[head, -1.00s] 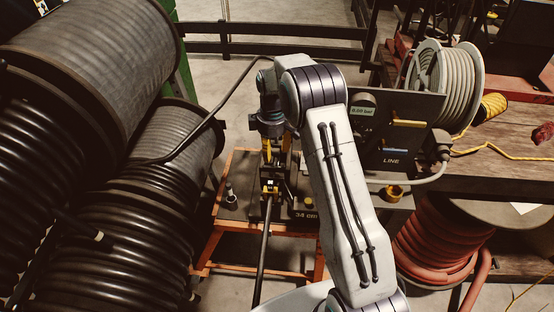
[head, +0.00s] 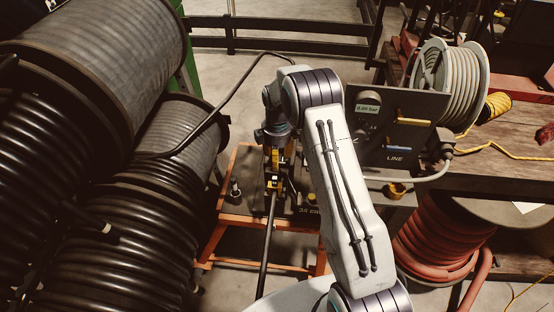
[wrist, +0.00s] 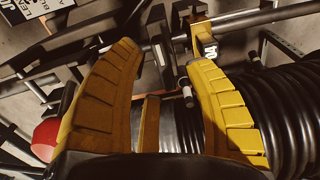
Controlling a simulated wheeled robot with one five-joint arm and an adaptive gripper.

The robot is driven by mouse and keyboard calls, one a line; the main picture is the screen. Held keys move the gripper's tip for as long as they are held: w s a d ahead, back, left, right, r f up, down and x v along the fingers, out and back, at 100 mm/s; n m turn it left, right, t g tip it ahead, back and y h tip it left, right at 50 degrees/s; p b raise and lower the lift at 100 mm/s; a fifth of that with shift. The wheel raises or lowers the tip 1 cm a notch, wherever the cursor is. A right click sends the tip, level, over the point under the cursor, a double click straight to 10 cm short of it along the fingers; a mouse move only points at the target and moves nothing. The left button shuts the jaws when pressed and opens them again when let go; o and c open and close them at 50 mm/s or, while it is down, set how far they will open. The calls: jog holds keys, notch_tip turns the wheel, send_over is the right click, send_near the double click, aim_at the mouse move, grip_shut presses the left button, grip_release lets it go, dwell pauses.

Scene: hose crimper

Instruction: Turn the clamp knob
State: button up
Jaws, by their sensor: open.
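My gripper (wrist: 165,57) is open, its two yellow fingers apart in the wrist view. Between and beyond the fingertips is a dark metal clamp (wrist: 157,62) with a crossing rod and a small dark cylindrical piece. I cannot tell for sure which part is the clamp knob. A yellow block marked 04 (wrist: 207,44) sits just beyond the right fingertip. In the head view my gripper (head: 277,158) points down over the crimper stand, close above a yellow clamp block (head: 274,184) that a black hose (head: 267,240) meets. My wrist and fingers hide part of the clamp there.
The orange-framed stand (head: 235,221) carries the crimper. A dark control panel (head: 394,130) with a gauge display stands at right of the arm. Big black hose reels (head: 95,70) crowd the left. A red hose coil (head: 435,240) lies lower right. A red round part (wrist: 45,138) is left of the fingers.

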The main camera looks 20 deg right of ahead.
jog(key=shift+f, duration=1.1)
grip_shut()
